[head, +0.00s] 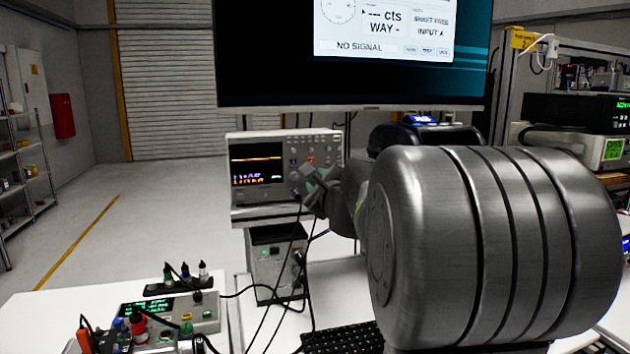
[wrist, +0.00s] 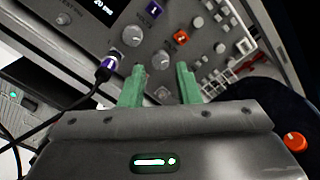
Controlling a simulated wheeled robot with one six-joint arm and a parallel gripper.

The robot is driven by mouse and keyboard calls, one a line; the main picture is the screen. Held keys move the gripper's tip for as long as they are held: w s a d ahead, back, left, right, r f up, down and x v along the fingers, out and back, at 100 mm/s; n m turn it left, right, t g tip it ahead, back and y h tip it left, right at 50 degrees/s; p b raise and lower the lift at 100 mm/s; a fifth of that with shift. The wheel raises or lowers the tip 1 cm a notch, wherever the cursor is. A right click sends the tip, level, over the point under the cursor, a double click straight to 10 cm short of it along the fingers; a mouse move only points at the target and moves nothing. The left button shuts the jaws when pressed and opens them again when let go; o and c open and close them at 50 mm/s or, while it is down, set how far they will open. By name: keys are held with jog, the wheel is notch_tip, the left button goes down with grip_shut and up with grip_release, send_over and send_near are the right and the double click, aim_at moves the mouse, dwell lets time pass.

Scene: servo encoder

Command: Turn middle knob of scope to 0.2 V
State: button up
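The scope (head: 268,165) is a light grey instrument with a lit dark screen showing an orange trace; its reading is too small to make out. In the wrist view, its panel (wrist: 208,50) has a round grey knob (wrist: 162,60) framed between my gripper's two green fingertips. My gripper (wrist: 161,74) is open, with its fingers apart and nothing visibly held. I cannot tell whether the fingers touch the knob. Another grey knob (wrist: 132,36) sits up and left of it. In the head view, my gripper (head: 312,188) is at the scope's lower right, partly hidden by my arm.
A purple-ended plug (wrist: 104,68) with a dark cable is in the panel, left of my fingers. A grey box (head: 266,262) stands below the scope. A large monitor (head: 350,95) hangs above. A keyboard (head: 343,338) and a meter with leads (head: 165,312) lie in front.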

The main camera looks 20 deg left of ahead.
jog(key=v, duration=1)
jog(key=shift+s+d, duration=0.25)
jog(key=shift+s, duration=0.05)
jog(key=shift+w+a, duration=0.1)
jog(key=shift+w, duration=0.05)
jog(key=x, duration=1.3)
jog(key=shift+w+a, duration=0.2)
